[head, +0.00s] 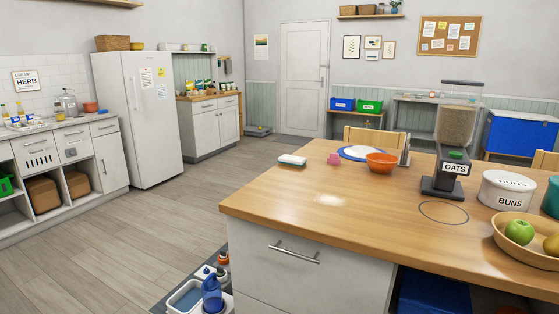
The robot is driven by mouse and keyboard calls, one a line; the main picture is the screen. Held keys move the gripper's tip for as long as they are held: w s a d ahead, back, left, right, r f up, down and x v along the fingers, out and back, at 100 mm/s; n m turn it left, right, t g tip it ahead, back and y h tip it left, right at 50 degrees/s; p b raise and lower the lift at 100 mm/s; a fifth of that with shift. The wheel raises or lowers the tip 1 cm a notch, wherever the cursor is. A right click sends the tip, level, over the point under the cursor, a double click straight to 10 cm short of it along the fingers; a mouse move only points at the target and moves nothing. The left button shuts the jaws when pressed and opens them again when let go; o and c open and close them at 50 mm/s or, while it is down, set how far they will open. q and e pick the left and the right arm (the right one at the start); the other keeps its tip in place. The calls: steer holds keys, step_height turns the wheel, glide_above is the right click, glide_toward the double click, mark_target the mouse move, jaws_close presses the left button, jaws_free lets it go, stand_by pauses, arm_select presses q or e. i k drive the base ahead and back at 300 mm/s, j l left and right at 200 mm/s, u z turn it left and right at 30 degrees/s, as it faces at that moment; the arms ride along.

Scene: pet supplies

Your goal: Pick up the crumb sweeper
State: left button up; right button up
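A small flat item (291,160), white with a dark greenish edge, lies on the wooden island top (270,195) near its far left corner. It may be the crumb sweeper or a folded cloth; it is too small to tell. A pale patch of crumbs or powder (330,199) lies on the wood in front of it, a little to its right. Neither of my grippers is in view.
The island also carries a pink cup (334,159), an orange bowl (381,162), an oats dispenser (455,140), a buns tin (507,190) and a fruit bowl (512,235). Bottles in a caddy (195,294) stand by its left side. The floor (150,230) at left is clear.

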mark_target(285, 159)
steer(key=i+j+u, duration=0.1)
steer(key=i+j, duration=0.4)
steer(key=j, duration=0.2)
steer(key=i+j, duration=0.55)
steer(key=j+u, duration=0.05)
steer(key=j, duration=0.05)
